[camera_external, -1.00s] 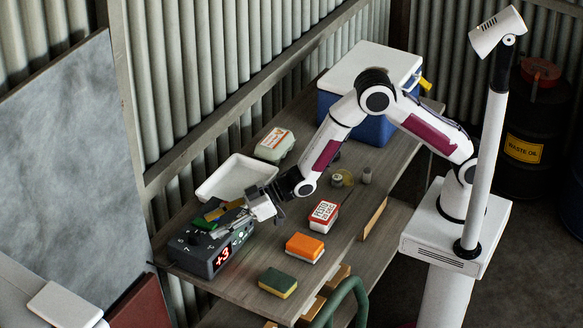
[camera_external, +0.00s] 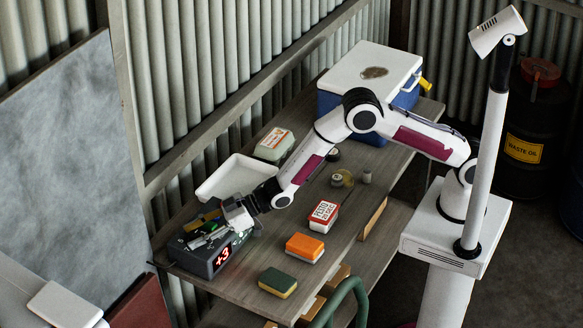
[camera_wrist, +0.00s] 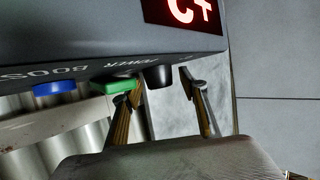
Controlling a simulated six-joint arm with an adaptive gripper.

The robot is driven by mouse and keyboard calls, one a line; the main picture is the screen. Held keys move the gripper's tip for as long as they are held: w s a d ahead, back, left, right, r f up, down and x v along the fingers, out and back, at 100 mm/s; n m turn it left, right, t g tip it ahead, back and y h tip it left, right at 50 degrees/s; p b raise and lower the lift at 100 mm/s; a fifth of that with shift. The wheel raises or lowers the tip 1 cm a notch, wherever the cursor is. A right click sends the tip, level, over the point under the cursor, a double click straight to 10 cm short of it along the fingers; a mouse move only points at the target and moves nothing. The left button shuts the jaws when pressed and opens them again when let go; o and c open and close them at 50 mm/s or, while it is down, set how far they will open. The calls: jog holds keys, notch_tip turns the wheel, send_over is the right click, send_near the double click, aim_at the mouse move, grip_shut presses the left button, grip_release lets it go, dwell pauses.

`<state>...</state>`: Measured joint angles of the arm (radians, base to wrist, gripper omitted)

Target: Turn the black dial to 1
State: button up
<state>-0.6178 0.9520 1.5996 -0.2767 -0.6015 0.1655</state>
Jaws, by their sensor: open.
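A dark control box (camera_external: 198,262) stands at the near left end of the bench. Its red display (camera_external: 222,256) reads +3; part of that display shows upside down in the wrist view (camera_wrist: 183,12). The black dial (camera_wrist: 158,77) sticks out of the box's panel, near the printed word POWER. My gripper (camera_wrist: 160,83) is open, with one fingertip on either side of the dial. Contact with the dial cannot be made out. In the external view my gripper (camera_external: 201,229) is over the box and hides the dial.
Beside the dial, a green button (camera_wrist: 114,86) lies close to one finger, with a blue button (camera_wrist: 54,88) farther left. A white tray (camera_external: 233,178), a red-lidded tin (camera_external: 324,214), an orange sponge (camera_external: 305,246) and a green-yellow sponge (camera_external: 278,282) are on the bench.

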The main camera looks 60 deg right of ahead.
jog(key=shift+w+a+f, duration=0.1)
jog(key=shift+a, duration=0.05)
jog(key=c, duration=1.1)
jog(key=shift+n+g+y, duration=0.6)
jog(key=shift+n, duration=0.1)
jog(key=o, duration=1.1)
jog(key=shift+v, duration=6.05)
